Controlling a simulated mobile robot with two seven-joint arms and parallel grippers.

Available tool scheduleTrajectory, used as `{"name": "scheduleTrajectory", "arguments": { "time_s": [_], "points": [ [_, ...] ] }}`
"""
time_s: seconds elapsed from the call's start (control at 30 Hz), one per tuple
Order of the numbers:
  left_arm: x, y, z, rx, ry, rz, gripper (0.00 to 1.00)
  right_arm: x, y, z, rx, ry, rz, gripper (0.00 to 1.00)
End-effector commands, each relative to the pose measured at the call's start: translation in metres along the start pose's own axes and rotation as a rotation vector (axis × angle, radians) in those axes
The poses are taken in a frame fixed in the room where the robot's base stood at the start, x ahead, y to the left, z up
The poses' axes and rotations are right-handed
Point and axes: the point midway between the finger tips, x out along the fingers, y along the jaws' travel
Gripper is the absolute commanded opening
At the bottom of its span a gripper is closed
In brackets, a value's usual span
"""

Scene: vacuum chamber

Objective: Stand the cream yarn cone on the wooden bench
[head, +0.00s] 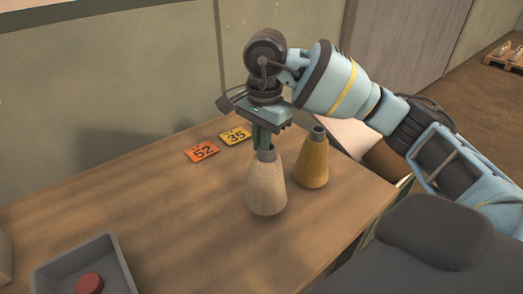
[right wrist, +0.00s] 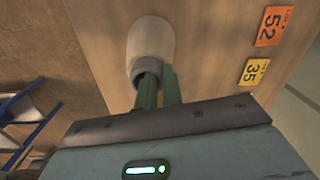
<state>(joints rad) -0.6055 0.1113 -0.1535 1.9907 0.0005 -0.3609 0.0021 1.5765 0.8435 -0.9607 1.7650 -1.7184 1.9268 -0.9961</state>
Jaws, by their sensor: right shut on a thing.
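The cream yarn cone (head: 266,188) is upright over the wooden bench (head: 150,225), with its narrow grey top upward. I cannot tell whether its base touches the bench or hangs just above it. My right gripper (head: 264,149) comes down from above and is shut on the cone's top. In the right wrist view the cream cone (right wrist: 151,40) shows beyond the green fingers (right wrist: 158,92), with the bench (right wrist: 215,45) behind it. My left gripper is not in view.
A mustard yarn cone (head: 312,162) stands close to the right of the cream one. Orange card 52 (head: 202,152) and yellow card 35 (head: 235,136) lie behind. A grey tray (head: 113,262) with a red round piece (head: 89,283) is at front left. The bench's middle left is clear.

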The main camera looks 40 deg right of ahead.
Motion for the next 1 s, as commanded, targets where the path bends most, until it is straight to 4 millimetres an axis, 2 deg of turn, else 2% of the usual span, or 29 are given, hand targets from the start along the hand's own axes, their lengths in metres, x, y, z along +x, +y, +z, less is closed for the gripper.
{"name": "scheduleTrajectory", "arguments": {
  "time_s": [0.23,0.6,0.97,1.0],
  "points": [
    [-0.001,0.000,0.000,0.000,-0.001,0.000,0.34,0.000,-0.007,-0.007,0.001,0.000,-0.002,0.00],
    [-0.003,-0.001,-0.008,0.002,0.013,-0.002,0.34,0.034,-0.004,-0.007,-0.001,0.000,-0.003,0.00],
    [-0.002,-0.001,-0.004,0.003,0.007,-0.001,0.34,0.039,-0.004,-0.007,0.000,0.000,-0.002,0.00],
    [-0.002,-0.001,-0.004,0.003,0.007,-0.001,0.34,0.039,-0.004,-0.007,0.000,0.001,0.000,0.10]
  ]
}}
